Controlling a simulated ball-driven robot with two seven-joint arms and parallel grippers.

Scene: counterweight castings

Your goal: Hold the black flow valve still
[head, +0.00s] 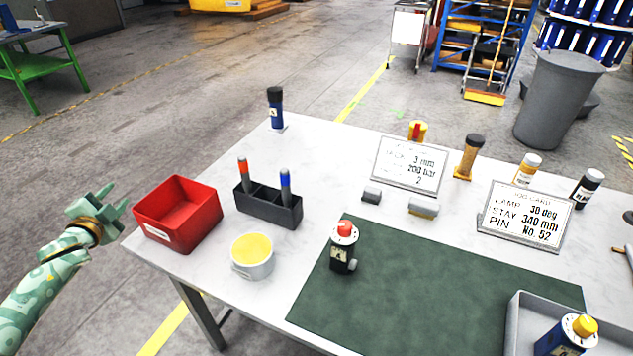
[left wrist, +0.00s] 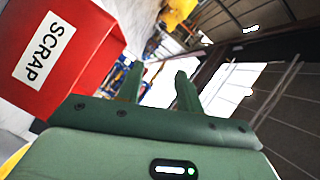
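The black flow valve (head: 342,256) stands upright on the green mat (head: 440,290), near the mat's left edge, with a white collar and a red knob on top. Nothing touches it. My left gripper (head: 117,197) is off the table's left edge, beside the red bin and well to the left of the valve. It is open and empty; its two separated fingers also show in the left wrist view (left wrist: 160,88). The valve does not show in the left wrist view. My right gripper is in neither view.
Between my left gripper and the valve are the red bin (head: 165,237), marked SCRAP (left wrist: 45,52), a yellow-topped white tub (head: 252,270) and a black marker holder (head: 268,212). A grey tray (head: 515,318) with a blue, yellow-knobbed valve (head: 562,338) is at lower right.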

